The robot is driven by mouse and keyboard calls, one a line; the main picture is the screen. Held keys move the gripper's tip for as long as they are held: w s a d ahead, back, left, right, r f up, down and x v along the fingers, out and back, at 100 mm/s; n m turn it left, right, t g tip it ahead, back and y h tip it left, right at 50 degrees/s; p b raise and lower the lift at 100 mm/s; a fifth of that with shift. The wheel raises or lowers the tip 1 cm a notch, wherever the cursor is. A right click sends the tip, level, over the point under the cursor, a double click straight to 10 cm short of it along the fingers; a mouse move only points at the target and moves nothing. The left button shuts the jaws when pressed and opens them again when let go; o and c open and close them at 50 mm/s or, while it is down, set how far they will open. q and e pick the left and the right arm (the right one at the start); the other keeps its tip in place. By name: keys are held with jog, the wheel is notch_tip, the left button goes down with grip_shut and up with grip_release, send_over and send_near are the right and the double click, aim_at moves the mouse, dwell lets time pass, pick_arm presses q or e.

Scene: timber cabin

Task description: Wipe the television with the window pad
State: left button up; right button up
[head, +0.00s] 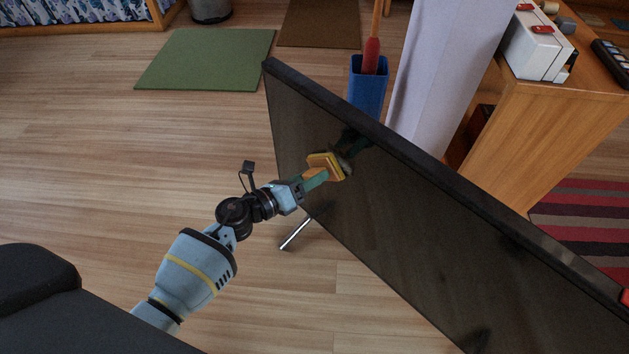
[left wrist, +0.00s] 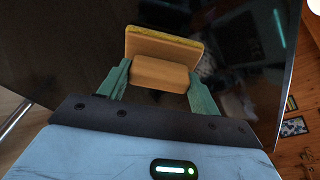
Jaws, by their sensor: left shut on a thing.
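The television (head: 420,210) is a large dark flat screen with a black frame, standing tilted across the right half of the head view. My left gripper (head: 318,176) is shut on the window pad (head: 325,163), an orange-tan block with a yellow face. The pad is at the screen's left part, touching it or very close; I cannot tell which. In the left wrist view the green fingers of my gripper (left wrist: 158,85) hold the pad's handle block (left wrist: 160,73) from both sides, and the dark screen (left wrist: 240,70) fills the background. My right gripper is not in view.
A metal stand foot (head: 294,233) sticks out below the screen. Behind the television are a blue bin (head: 367,88) with a red-handled tool, a white column (head: 440,70) and a wooden cabinet (head: 545,130). A green mat (head: 205,58) lies at the back left. The wooden floor at left is clear.

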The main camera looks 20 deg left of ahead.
aim_at(333, 173)
pick_arm(q)
jog(key=shift+w+r+p, duration=0.1)
jog(key=shift+r+p, duration=0.55)
jog(key=shift+r, duration=0.55)
jog(key=shift+r+p, duration=0.15)
jog(key=shift+p, duration=0.2)
jog(key=shift+d, duration=0.3)
jog(key=shift+s+d+p, duration=0.15)
jog(key=shift+s+d, duration=0.25)
jog(key=shift+d, duration=0.3)
jog(key=shift+s+d+p, duration=0.15)
jog(key=shift+s+d, duration=0.2)
jog(key=shift+d, duration=0.3)
